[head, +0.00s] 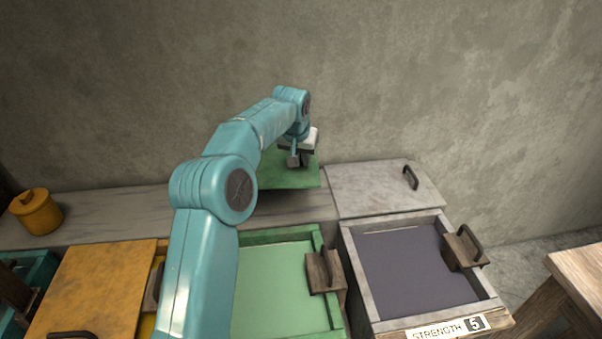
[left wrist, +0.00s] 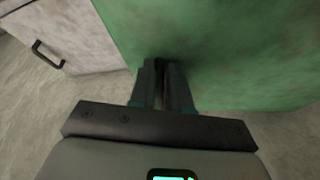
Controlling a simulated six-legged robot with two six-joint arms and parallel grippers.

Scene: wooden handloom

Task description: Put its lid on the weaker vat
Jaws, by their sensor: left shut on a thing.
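My left gripper (head: 299,160) is shut on the green lid (head: 285,181) over the back ledge; its fingers (left wrist: 163,85) meet at the lid in the left wrist view, where the lid (left wrist: 220,45) fills the upper right. A dark shadow lies on the ledge below the lid, which seems raised. The green vat (head: 275,285) stands open in front, with pale green liquid; my arm covers its left part, and no strength label of it shows. The grey vat (head: 415,265) on its right is open, with dark violet liquid and a plate reading STRENGTH 5 (head: 450,327).
The grey lid (head: 372,188) lies on the ledge behind the grey vat; it also shows in the left wrist view (left wrist: 75,30). A yellow lid (head: 98,285) covers the vat at left. A yellow pot (head: 36,212) stands on the ledge. A wooden table (head: 580,275) is at right.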

